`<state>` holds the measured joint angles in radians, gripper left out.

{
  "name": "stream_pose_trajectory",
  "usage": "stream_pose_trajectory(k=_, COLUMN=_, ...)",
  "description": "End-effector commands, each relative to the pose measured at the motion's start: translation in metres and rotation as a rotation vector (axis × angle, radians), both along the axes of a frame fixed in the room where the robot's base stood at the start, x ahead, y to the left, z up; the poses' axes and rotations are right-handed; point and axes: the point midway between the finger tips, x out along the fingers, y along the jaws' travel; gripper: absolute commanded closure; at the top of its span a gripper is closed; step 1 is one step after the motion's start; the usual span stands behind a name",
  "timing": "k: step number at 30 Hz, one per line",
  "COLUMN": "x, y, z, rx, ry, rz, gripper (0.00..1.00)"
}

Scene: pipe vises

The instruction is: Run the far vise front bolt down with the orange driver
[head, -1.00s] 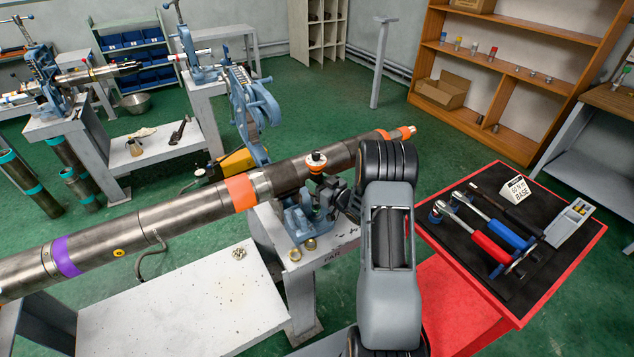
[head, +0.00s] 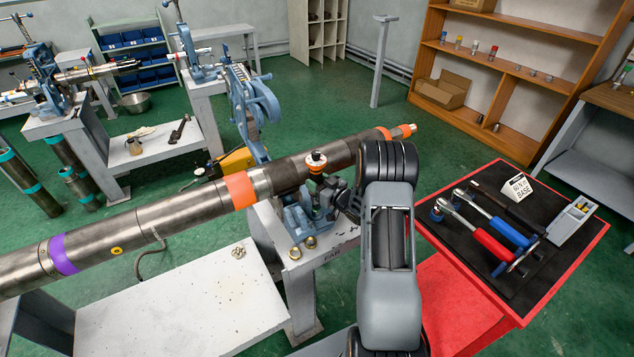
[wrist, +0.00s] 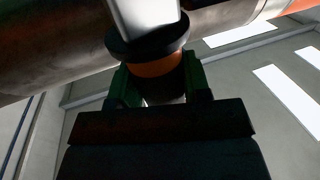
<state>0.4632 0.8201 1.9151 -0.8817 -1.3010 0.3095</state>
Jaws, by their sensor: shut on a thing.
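In the wrist view the driver's orange band (wrist: 156,67) sits between the green fingers of my gripper (wrist: 158,88), under a black collar. The blue far vise (head: 298,222) stands on a grey stand marked FAR, under the pipe. The front bolt and the driver's lower tip are hidden, so I cannot tell whether they touch.
The long steel pipe (head: 190,208) with orange and purple bands runs close beside my gripper. A red tool cart (head: 470,318) with torque wrenches and a 60 N m sign stands at right. A pale low table (head: 180,310) lies front left.

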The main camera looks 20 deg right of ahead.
Motion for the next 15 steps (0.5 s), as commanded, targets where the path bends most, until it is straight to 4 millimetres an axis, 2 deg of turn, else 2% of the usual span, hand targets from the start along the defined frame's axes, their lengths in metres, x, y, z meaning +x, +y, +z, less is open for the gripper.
stream_pose_trajectory(k=15, x=0.0005, y=-0.0003, z=-0.0043, rx=0.0, ry=-0.005, rz=0.0, gripper=0.94)
